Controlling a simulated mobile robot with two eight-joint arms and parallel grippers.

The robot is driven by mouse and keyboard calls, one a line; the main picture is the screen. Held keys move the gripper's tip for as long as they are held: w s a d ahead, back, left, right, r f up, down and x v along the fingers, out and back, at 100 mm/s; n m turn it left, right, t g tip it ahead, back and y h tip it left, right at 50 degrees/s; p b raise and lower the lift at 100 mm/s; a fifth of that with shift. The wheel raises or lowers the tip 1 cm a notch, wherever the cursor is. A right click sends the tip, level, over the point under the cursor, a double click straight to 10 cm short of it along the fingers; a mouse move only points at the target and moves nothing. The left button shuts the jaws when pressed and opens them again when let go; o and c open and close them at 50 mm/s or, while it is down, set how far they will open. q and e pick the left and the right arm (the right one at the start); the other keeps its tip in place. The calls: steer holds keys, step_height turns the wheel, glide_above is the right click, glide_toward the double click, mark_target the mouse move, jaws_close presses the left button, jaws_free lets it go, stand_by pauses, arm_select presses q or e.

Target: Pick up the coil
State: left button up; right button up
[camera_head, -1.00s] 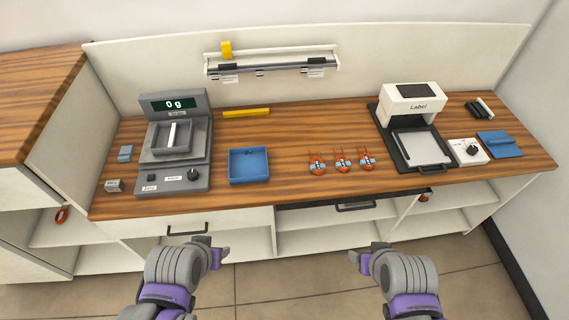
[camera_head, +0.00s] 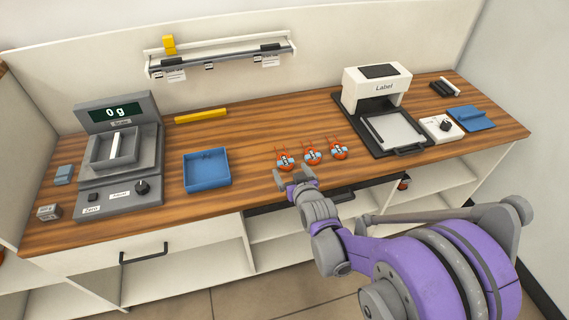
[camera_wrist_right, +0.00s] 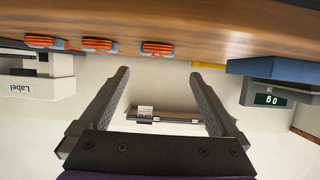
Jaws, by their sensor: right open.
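Three small orange-red coils with blue-grey bands lie in a row on the wooden counter: a left coil (camera_head: 285,161), a middle coil (camera_head: 312,155) and a right coil (camera_head: 339,149). My right gripper (camera_head: 293,177) is open and empty, at the counter's front edge just in front of the left coil. In the right wrist view, which is upside down, the gripper (camera_wrist_right: 160,90) has its fingers wide apart. The coils show near the top there, the closest one (camera_wrist_right: 158,49) beyond the fingers and not between them. My left gripper is not in view.
A blue tray (camera_head: 207,184) sits left of the coils, with a scale (camera_head: 146,188) reading 0 g farther left. A label printer (camera_head: 376,90) stands to the right. A yellow bar (camera_head: 201,115) lies behind. A rail (camera_head: 220,62) is on the back panel.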

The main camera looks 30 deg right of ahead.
mark_target(285, 160)
steer(key=x, duration=0.5)
steer(key=b+x, duration=0.1)
steer(key=x, duration=0.1)
steer(key=shift+w+d+f, duration=0.1)
steer(key=shift+d+f, duration=0.25)
steer(key=shift+c, duration=0.3)
jaws_close()
steer(key=shift+r, duration=0.1)
